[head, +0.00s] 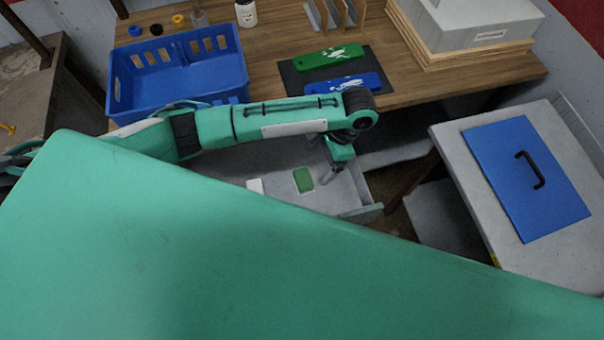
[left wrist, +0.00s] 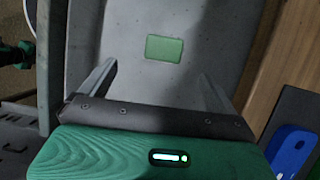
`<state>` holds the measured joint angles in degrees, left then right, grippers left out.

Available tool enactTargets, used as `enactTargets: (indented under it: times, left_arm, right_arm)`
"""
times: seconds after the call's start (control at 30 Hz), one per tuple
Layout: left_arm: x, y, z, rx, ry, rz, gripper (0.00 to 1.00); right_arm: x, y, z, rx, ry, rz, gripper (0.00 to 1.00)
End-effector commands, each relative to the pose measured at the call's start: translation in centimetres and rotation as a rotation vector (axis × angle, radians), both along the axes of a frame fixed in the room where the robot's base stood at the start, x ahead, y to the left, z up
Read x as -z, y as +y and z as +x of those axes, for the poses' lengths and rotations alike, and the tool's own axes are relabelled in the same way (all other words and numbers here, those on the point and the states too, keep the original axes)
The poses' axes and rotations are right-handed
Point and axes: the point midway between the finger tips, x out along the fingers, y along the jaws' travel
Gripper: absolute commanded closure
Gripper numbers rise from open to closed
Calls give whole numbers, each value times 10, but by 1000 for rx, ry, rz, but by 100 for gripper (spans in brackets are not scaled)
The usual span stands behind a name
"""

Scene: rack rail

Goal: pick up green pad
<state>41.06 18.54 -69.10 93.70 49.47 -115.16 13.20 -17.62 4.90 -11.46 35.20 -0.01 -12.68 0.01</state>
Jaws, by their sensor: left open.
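The green pad (head: 303,180) is a small flat green block lying on the floor of an open grey drawer (head: 350,205). In the left wrist view the green pad (left wrist: 164,49) lies just beyond the fingertips, roughly centred between them. My left gripper (head: 332,174) is over the drawer, just right of the pad in the head view. Its two fingers show apart and empty in the left wrist view (left wrist: 158,74). I see no contact with the pad. My right gripper is not in view.
On the wooden table (head: 275,60) above are a blue crate (head: 180,75) and a dark mat (head: 292,78) with green and blue pieces. A cabinet (head: 465,170) with a blue handled panel stands at right.

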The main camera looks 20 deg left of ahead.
Motion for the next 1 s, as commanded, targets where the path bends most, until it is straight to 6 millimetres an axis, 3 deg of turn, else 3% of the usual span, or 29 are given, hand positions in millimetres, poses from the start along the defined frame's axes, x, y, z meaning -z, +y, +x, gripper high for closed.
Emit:
enactTargets:
  times: [0.13,0.3,0.5,0.8,1.0]
  left_arm:
    - [30,10,-8,-3,4,2,6]
    - [51,18,-12,-1,1,2,6]
    - [63,23,-14,-2,1,2,6]
    - [102,37,-18,-2,1,2,6]
    - [108,38,-18,-1,-1,1,6]
  right_arm:
    - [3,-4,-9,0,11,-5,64]
    - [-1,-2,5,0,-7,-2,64]
    - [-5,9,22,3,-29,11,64]
    - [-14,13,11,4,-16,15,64]
    - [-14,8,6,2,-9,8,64]
